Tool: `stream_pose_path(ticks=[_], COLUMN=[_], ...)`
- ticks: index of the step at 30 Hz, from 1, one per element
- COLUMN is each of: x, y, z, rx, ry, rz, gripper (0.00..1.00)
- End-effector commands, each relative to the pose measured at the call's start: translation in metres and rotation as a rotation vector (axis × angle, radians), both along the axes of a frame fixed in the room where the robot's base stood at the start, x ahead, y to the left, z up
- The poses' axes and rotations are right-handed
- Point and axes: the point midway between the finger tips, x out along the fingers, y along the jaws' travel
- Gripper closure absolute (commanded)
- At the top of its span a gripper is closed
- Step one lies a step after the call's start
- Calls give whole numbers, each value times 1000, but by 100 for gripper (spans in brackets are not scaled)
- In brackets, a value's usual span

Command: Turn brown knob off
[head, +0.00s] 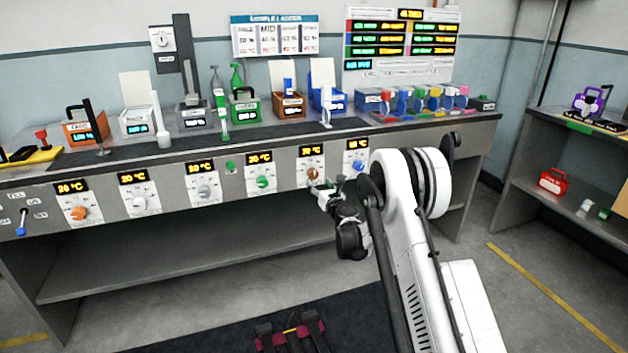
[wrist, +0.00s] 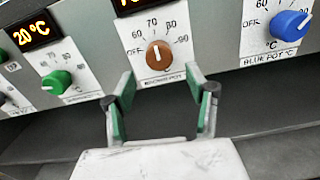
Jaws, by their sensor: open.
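The brown knob (wrist: 159,55) sits on a white dial panel (wrist: 140,30) in the wrist view, with marks OFF, 60, 70, 80 and 90 around it. Its white pointer line stands nearly upright, toward 70. In the head view the brown knob (head: 313,173) is on the front of the bench, under an orange temperature display (head: 312,150). My gripper (wrist: 160,85) is open in the wrist view, its two green-padded fingers just below the knob, one at each side, with nothing between them. In the head view my gripper (head: 324,187) is close to the panel, partly hidden by my arm.
The blue knob (wrist: 291,25) is to the right and the green knob (wrist: 56,81) to the left. The bench top (head: 290,130) holds several coloured pots above the panels. Below the dials is an open shelf (head: 200,250).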

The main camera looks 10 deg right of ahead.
Motion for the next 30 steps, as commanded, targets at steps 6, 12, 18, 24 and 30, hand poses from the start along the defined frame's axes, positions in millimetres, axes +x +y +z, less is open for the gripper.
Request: stream_pose_path(ticks=[6, 12, 18, 24, 30], x=[37, 56, 60, 60, 60], y=[7, 10, 11, 10, 10], z=[-1, -1, 0, 0, 0], rx=[-1, -1, -1, -1, -1], ry=[0, 0, 0, 0, 0], rz=[0, 0, 0, 0, 0], gripper=[49, 49, 49, 50, 77])
